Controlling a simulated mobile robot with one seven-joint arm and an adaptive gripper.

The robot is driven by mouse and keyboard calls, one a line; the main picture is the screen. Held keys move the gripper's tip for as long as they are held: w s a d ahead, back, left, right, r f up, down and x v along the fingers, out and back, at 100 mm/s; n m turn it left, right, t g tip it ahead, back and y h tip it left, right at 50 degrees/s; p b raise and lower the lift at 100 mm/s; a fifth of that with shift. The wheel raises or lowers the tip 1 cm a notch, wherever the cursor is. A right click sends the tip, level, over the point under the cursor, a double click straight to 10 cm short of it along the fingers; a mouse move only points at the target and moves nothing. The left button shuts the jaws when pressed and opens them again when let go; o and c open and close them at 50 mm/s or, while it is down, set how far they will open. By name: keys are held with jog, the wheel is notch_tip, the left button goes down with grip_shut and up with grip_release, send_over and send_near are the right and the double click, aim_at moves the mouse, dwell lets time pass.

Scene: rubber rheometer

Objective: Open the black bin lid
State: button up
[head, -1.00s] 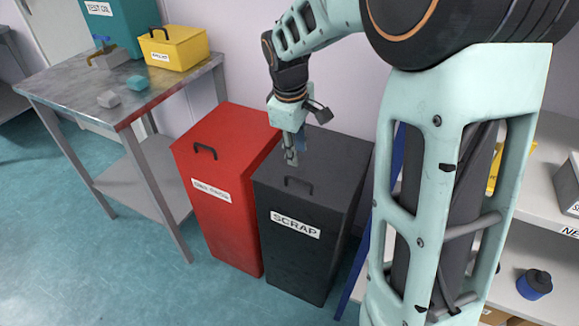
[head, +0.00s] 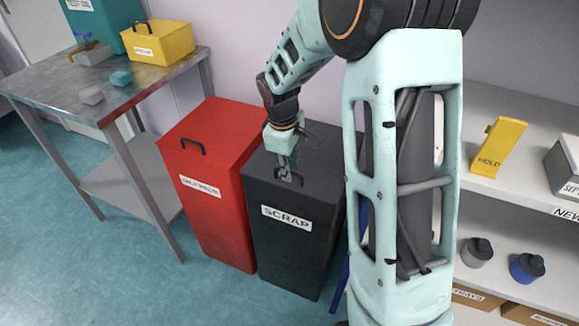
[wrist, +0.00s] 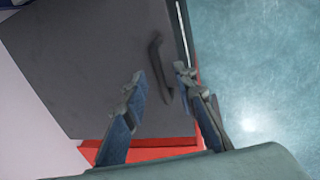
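The black bin (head: 285,240), labelled SCRAP, stands against the wall with its black lid (head: 318,188) down flat. In the wrist view the lid (wrist: 85,60) fills the upper left, and its black bar handle (wrist: 157,65) lies between and just beyond my fingertips. My gripper (head: 288,172) points down at the front part of the lid, close over the handle, and partly hides it in the head view. In the wrist view my gripper (wrist: 160,85) is open, one finger on each side of the handle. I cannot tell whether a finger touches it.
A red bin (head: 215,215) stands close on the left of the black one. A metal table (head: 60,85) with a yellow box (head: 165,45) is further left. A shelf unit (head: 510,210) stands on the right beyond my arm. The floor (head: 120,275) in front is clear.

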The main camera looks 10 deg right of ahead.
jog(key=shift+c, duration=0.2)
grip_shut()
jog(key=shift+r, duration=0.1)
